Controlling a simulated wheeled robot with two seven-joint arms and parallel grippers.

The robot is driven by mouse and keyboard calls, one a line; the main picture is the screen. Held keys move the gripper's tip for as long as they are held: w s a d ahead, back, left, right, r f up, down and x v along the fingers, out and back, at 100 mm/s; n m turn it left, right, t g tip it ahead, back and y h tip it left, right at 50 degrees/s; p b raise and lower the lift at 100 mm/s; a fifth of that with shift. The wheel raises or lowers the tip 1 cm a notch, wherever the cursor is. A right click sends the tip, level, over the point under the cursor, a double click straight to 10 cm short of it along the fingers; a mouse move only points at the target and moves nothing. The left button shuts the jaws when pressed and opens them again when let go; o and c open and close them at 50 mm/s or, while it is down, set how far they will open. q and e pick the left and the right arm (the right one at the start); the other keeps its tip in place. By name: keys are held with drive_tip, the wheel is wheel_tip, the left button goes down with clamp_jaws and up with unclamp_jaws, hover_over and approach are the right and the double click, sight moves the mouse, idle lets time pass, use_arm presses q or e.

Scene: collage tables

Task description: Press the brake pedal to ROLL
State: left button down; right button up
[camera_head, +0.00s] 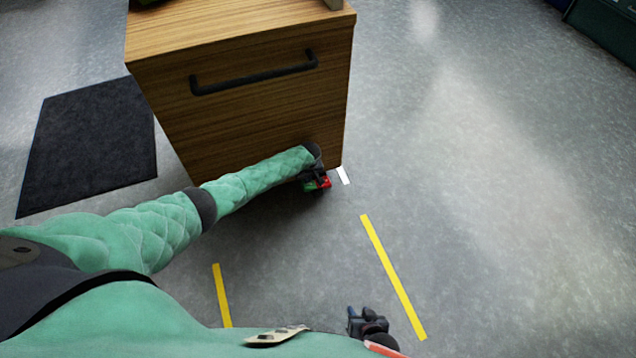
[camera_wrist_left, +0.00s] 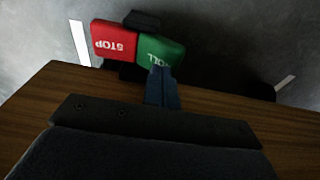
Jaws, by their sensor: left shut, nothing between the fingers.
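The brake pedal sits low at the front right corner of a wooden cabinet. Its red STOP side (camera_head: 325,182) and green ROLL side (camera_head: 309,187) show in the head view. In the left wrist view the red side (camera_wrist_left: 113,40) is at left and the green side (camera_wrist_left: 160,49) at right. My left gripper (camera_wrist_left: 160,72) is shut and empty, with its tips at the lower edge of the green side; whether they touch is not clear. In the head view my left gripper (camera_head: 313,175) partly covers the pedal. My right gripper (camera_head: 354,318) is low, away from the pedal; its finger gap is unclear.
The wooden cabinet (camera_head: 250,115) has a black handle (camera_head: 255,76) and stands right behind the pedal. A dark mat (camera_head: 88,143) lies at left. Yellow floor strips (camera_head: 392,277) and a short white strip (camera_head: 343,175) mark the grey floor.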

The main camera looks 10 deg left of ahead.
use_arm(q)
drive_tip(key=shift+f+b, duration=0.65)
drive_tip(key=shift+f, duration=0.4)
idle(0.9)
wheel_tip(320, 180, up, 5)
drive_tip(key=p, duration=0.5)
drive_tip(key=shift+f, duration=0.1)
drive_tip(key=shift+r+p, duration=1.1)
drive_tip(key=shift+p, duration=0.05)
drive_tip(key=shift+m, duration=0.3)
